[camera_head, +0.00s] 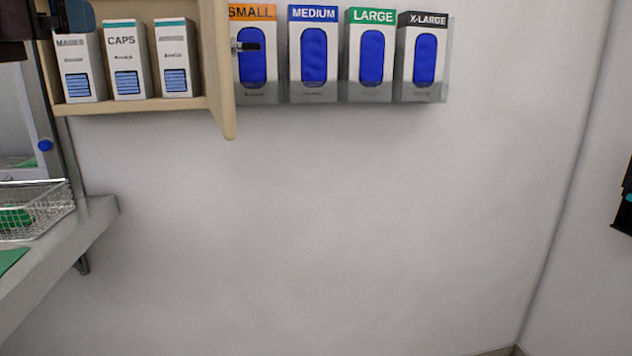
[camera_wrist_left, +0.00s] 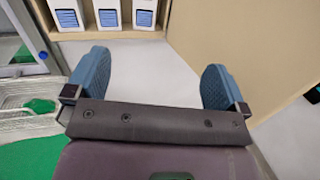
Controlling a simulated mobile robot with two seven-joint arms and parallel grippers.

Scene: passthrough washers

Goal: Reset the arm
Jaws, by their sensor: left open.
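My left gripper (camera_wrist_left: 156,68) is open in the left wrist view. Its two blue-grey fingers stand wide apart with nothing between them. In the head view, dark parts of the left gripper (camera_head: 72,16) show at the top left corner, in front of the wooden shelf (camera_head: 160,106). The gripper is cut off by the frame there. My right gripper cannot be made out in either view.
Several glove boxes (camera_head: 345,98) hang on the wall right of the shelf. Labelled boxes (camera_head: 127,60) stand on the shelf. A wire basket (camera_head: 50,206) sits on a ledge (camera_head: 60,245) at left. A dark object (camera_head: 624,205) shows at the right edge. The middle wall is bare.

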